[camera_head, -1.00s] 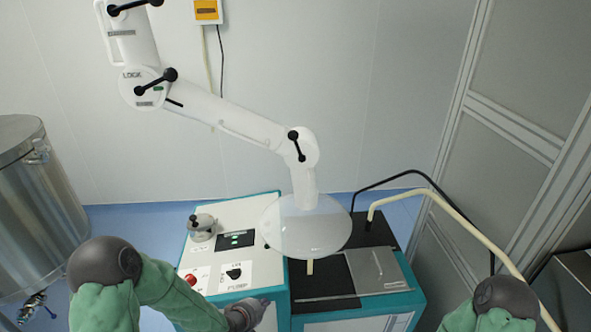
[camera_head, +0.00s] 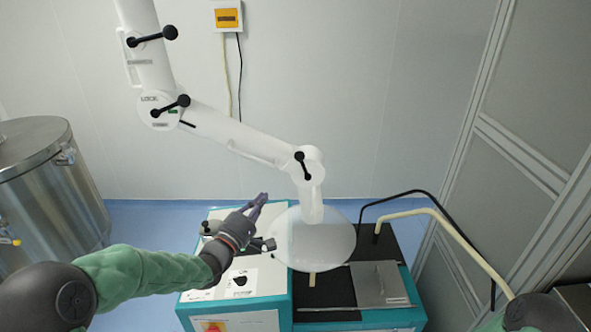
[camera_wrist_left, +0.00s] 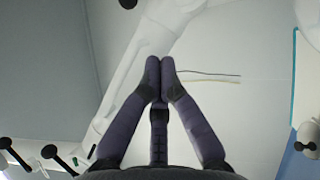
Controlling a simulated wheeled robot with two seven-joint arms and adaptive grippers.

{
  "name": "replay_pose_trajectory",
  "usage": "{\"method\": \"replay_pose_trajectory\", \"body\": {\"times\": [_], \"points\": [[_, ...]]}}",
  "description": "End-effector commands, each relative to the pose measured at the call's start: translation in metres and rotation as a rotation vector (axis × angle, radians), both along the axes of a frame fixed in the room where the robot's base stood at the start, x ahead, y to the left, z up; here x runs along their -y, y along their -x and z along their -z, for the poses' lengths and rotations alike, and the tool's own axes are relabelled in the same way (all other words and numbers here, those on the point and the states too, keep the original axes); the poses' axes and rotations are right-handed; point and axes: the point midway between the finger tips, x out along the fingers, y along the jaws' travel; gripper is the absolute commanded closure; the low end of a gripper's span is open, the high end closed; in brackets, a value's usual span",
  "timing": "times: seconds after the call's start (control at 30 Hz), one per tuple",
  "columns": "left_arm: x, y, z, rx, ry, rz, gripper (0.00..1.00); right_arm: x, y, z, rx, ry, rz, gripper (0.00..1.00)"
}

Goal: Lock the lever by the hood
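A white jointed extraction arm hangs over the machine and ends in a clear round hood (camera_head: 318,240). A black lever (camera_head: 302,166) sits on the joint just above the hood, tilted near upright. Two more black levers, the middle lever (camera_head: 170,106) and the upper lever (camera_head: 152,37), sit further up the arm. My left gripper (camera_head: 262,198) is raised over the machine, left of and below the lever by the hood, and apart from it. In the left wrist view its fingertips (camera_wrist_left: 160,66) meet with nothing between them. My right gripper is out of view.
A teal and white machine (camera_head: 265,303) with a control panel stands below the hood. Pale and black hoses (camera_head: 455,232) curve at its right. A steel tank (camera_head: 45,190) stands at the left. A yellow-fronted box (camera_head: 228,17) hangs on the wall.

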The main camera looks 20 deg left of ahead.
Motion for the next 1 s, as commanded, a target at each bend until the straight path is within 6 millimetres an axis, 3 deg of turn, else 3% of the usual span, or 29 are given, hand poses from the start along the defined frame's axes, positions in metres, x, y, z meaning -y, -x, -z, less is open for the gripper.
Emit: {"method": "replay_pose_trajectory", "body": {"times": [0.33, 0.47, 1.0], "points": [[0.000, -0.002, 0.000, -0.001, 0.001, 0.000, 1.00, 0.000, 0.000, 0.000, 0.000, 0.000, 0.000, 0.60], [0.003, -0.011, -0.001, -0.001, 0.001, 0.000, 1.00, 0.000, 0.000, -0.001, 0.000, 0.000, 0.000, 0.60], [0.025, -0.100, -0.017, -0.001, 0.001, 0.001, 1.00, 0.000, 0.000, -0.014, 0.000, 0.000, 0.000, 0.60]]}}
